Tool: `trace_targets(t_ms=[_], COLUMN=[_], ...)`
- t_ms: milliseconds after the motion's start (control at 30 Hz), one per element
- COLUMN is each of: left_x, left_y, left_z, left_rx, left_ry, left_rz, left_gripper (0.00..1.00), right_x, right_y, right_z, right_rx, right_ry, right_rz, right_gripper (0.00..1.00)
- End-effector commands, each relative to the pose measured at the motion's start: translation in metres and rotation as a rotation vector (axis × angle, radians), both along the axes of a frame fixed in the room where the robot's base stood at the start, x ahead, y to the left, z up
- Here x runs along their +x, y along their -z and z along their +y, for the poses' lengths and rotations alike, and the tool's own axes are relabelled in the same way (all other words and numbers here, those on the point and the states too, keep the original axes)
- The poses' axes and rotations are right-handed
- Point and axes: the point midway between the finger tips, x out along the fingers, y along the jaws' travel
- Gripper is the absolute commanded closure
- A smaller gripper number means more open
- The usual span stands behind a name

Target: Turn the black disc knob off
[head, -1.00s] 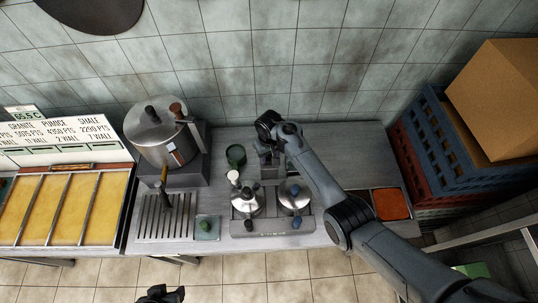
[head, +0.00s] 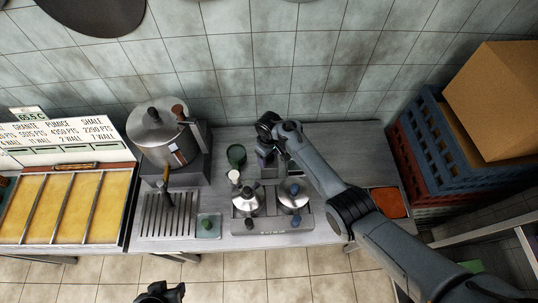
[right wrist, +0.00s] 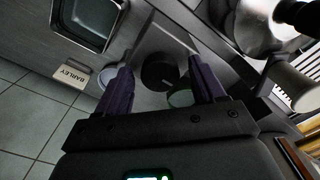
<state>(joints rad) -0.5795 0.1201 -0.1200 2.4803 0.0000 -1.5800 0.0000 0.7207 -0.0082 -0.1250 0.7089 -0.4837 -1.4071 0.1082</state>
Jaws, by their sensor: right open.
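My right gripper (head: 264,158) is above the back of the counter, behind two silver pots (head: 245,201) on the double burner (head: 271,226). In the right wrist view its two purple fingers (right wrist: 162,88) are apart. A round black disc (right wrist: 160,70) shows between and beyond them, with no visible contact; it looks like the black disc knob, but I cannot tell its setting.
A green cup (head: 236,155) and a white cup (head: 233,176) stand left of my right gripper. A large steel pot (head: 166,140) is farther left. An orange-red tray (head: 389,203) and stacked crates (head: 444,146) are on the right. A BARLEY label (right wrist: 73,75) shows in the wrist view.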

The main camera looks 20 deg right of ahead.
Motion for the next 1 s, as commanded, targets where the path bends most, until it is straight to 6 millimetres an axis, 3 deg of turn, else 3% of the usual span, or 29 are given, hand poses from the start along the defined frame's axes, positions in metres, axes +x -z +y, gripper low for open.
trace_targets(t_ms=[267,700,1000], left_x=[0.0,0.0,0.0], left_y=[-0.002,-0.009,-0.009], left_z=[0.0,0.0,0.0], left_rx=[0.0,0.0,0.0], left_ry=[0.0,0.0,0.0], left_rz=[0.001,0.001,0.001], left_gripper=[0.57,0.57,0.57], right_x=[0.0,0.0,0.0], right_y=[-0.007,-0.076,-0.105], right_z=[0.001,0.001,0.001], right_rx=[0.001,0.003,0.0], right_ry=[0.0,0.0,-0.001], right_rz=[0.0,-0.002,-0.001], right_gripper=[0.31,0.31,0.31])
